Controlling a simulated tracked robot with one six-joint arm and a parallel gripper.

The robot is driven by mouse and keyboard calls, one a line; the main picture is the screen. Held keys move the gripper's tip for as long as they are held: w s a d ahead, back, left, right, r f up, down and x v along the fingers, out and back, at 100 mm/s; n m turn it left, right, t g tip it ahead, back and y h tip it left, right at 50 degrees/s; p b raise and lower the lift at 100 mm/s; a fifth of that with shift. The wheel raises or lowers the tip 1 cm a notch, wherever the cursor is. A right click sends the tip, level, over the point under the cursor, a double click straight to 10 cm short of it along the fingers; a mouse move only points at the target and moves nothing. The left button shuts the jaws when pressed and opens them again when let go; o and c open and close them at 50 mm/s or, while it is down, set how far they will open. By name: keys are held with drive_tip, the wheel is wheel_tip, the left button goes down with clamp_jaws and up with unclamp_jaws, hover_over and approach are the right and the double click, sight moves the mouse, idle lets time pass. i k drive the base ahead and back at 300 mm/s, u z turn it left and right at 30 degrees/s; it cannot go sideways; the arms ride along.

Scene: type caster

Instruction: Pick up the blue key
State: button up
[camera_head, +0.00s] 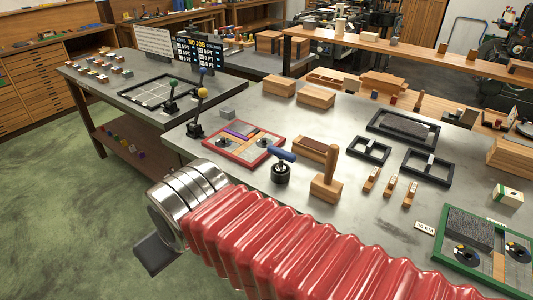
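The blue key (281,155) has a blue bar-shaped handle on a dark round base and stands upright on the grey metal table (240,165). My arm crosses the foreground in a red ribbed sleeve, ending in silver rings at the left. My gripper (155,256) shows only as a dark piece below those rings, in front of the table and left of the blue key, apart from it. Its fingers are mostly hidden, so I cannot tell whether it is open or shut.
A red-framed tray (241,158) lies left of the key. A wooden block with an upright handle (328,178) stands close on its right. Yellow-knobbed (199,100) and green-knobbed (172,96) levers stand further left. A green-framed tray (450,255) lies at the right.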

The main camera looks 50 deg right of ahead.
sight(281, 154)
drive_tip(key=i, duration=0.85)
drive_tip(key=z, duration=1.6)
